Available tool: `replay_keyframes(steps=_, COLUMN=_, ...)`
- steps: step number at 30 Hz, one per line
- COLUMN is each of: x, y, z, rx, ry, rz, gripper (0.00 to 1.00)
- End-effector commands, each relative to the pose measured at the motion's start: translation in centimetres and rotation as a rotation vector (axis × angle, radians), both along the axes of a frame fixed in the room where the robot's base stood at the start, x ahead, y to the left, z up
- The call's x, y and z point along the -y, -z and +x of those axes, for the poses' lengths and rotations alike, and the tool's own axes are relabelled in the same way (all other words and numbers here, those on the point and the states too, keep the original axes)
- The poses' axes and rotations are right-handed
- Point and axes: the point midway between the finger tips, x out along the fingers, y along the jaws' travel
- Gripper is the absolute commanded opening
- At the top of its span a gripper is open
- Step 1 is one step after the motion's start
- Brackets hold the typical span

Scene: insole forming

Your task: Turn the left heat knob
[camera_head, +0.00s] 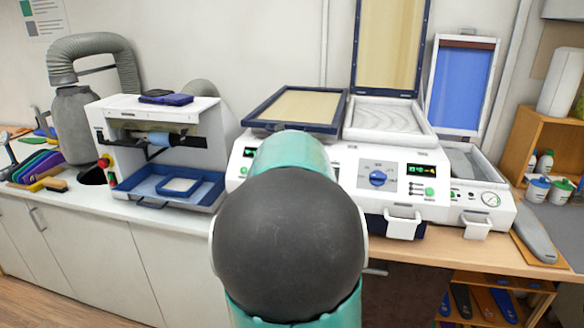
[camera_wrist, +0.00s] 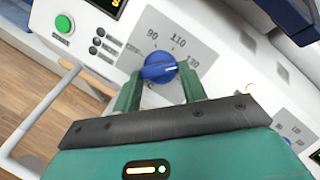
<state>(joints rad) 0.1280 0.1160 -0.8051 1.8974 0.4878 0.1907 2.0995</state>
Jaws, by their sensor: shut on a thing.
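The left heat knob (camera_wrist: 157,66) is blue with a white pointer line, on a grey dial plate marked 90, 110 and 130. Its pointer faces right in the wrist view, roughly toward the 130 mark. My gripper (camera_wrist: 161,74) has its two green fingers on either side of this knob and is shut on it. In the head view my arm hides the left knob and my gripper. The right blue knob (camera_head: 377,178) shows there, on the white heating machine (camera_head: 335,205), untouched.
A small display (camera_head: 250,152) and green button (camera_wrist: 63,24) sit left of the held knob. White handles (camera_head: 402,223) jut from the machine's front. A dark-framed tray (camera_head: 295,108) is above the left panel. A blue tray (camera_head: 165,188) stands further left.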

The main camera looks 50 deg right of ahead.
Motion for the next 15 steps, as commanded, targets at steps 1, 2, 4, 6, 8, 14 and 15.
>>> replay_keyframes(steps=1, x=0.02, y=-0.02, z=-0.03, rx=0.003, ry=0.004, rz=0.001, gripper=0.19)
replay_keyframes(steps=2, x=0.02, y=-0.02, z=-0.02, rx=0.004, ry=0.005, rz=0.001, gripper=0.19)
replay_keyframes(steps=4, x=0.02, y=-0.01, z=-0.03, rx=0.005, ry=0.007, rz=0.001, gripper=0.19)
replay_keyframes(steps=6, x=0.02, y=-0.02, z=-0.03, rx=0.005, ry=0.007, rz=0.001, gripper=0.19)
replay_keyframes(steps=8, x=0.03, y=-0.01, z=-0.02, rx=0.005, ry=0.007, rz=0.001, gripper=0.19)
replay_keyframes(steps=14, x=0.04, y=-0.02, z=-0.03, rx=0.005, ry=0.007, rz=0.001, gripper=0.5)
replay_keyframes(steps=15, x=0.03, y=-0.01, z=-0.03, rx=0.005, ry=0.007, rz=0.001, gripper=0.57)
